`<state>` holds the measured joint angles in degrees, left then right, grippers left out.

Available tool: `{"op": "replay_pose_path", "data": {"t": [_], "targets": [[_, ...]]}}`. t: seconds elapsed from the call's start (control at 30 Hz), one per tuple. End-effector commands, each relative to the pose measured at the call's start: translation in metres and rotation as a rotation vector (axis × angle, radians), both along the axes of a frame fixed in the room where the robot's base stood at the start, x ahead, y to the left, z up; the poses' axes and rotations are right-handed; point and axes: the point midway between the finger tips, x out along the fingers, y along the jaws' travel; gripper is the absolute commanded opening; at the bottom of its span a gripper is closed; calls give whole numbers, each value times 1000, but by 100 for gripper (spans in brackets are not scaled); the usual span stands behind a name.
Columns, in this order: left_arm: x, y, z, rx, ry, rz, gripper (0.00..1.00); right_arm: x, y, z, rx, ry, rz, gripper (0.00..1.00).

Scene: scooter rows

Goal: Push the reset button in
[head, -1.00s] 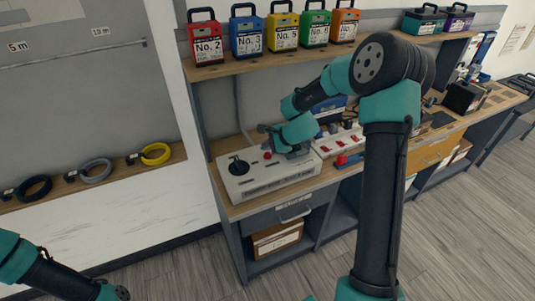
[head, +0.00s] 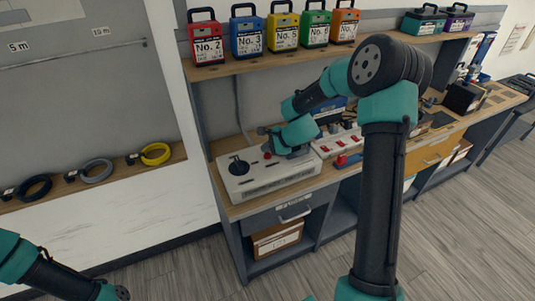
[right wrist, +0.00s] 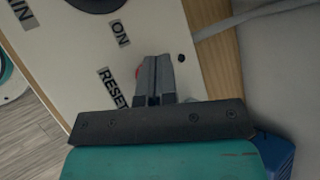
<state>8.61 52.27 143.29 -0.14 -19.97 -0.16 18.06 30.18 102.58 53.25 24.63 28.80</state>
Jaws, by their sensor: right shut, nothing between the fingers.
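The white control box (head: 265,183) stands on the wooden bench, with a round black knob (head: 238,166) on its top left. The red button (head: 267,155) shows beside my right gripper in the head view. In the right wrist view its red edge (right wrist: 138,72) peeks out left of the fingers, near the "RESET" label (right wrist: 112,88); the rest is hidden. My right gripper (right wrist: 155,60) is shut and empty, low over the box top at the button. I cannot tell whether it touches the button. My left gripper is out of view.
A power strip with red switches (head: 338,142) stands right of the box. Numbered cases, such as the red one (head: 205,42), line the shelf above. Coiled cables, one yellow (head: 156,154), lie on the left ledge. The floor in front is clear.

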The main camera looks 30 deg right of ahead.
Motion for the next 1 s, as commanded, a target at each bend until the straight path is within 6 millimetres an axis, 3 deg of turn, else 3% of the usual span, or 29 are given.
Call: {"op": "replay_pose_path", "data": {"t": [1.0], "targets": [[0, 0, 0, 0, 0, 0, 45, -3, -3, -16, -2, 11, -4, 0]]}}
